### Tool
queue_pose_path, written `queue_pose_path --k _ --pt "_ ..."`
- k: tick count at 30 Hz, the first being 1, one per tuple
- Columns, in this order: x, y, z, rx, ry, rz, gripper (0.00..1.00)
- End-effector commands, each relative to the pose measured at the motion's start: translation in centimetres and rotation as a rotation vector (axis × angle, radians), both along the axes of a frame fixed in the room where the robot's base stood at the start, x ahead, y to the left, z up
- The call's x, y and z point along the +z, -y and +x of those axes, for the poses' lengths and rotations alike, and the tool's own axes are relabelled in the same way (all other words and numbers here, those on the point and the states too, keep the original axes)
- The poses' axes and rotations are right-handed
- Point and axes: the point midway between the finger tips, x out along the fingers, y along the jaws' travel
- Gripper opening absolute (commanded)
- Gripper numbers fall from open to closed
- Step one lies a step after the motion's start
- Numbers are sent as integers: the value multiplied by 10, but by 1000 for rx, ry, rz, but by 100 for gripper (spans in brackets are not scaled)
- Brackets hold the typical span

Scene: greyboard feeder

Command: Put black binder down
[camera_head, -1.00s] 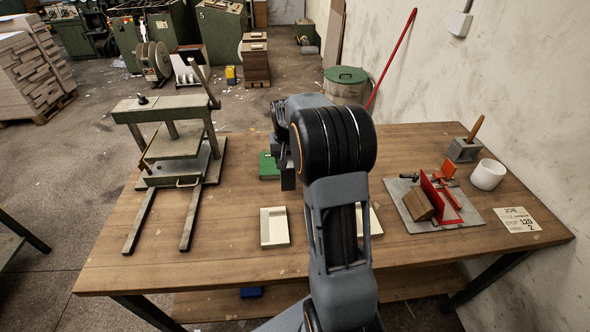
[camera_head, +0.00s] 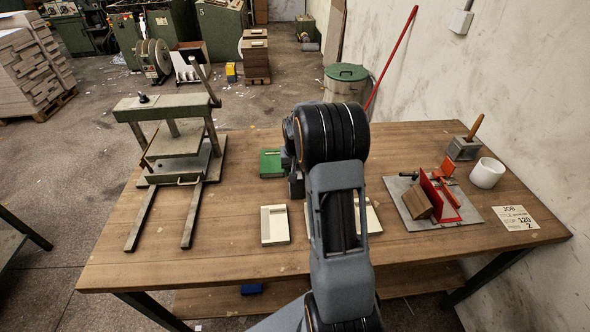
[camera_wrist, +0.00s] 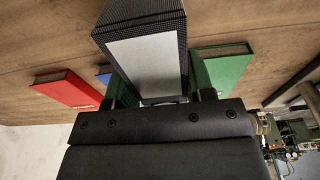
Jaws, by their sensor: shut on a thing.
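The black binder (camera_wrist: 140,12), dark and finely speckled with a pale grey-white panel on its near face, is between the two fingers of my gripper (camera_wrist: 165,95) in the wrist view. My gripper is shut on it. In the head view my gripper (camera_head: 296,178) is over the middle of the workbench, mostly behind my arm, just right of a green book. Whether the binder touches the bench top cannot be told.
The green book (camera_head: 270,163) also shows in the wrist view (camera_wrist: 228,66), close beside the binder. A red book (camera_wrist: 66,88) and a blue book (camera_wrist: 104,74) are on its other side. A cream tray (camera_head: 275,238) lies on the workbench (camera_head: 220,262). A press (camera_head: 174,140) stands left.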

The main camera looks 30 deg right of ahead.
Motion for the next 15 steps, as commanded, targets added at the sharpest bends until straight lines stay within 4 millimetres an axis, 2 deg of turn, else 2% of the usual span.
queue_pose_path --k 4,5,12,15 --pt "-3 0 0 0 1 0 19" --pt "-2 0 0 0 0 0 52" --pt "-2 0 0 0 0 0 74" --pt "-2 0 0 0 0 0 74"
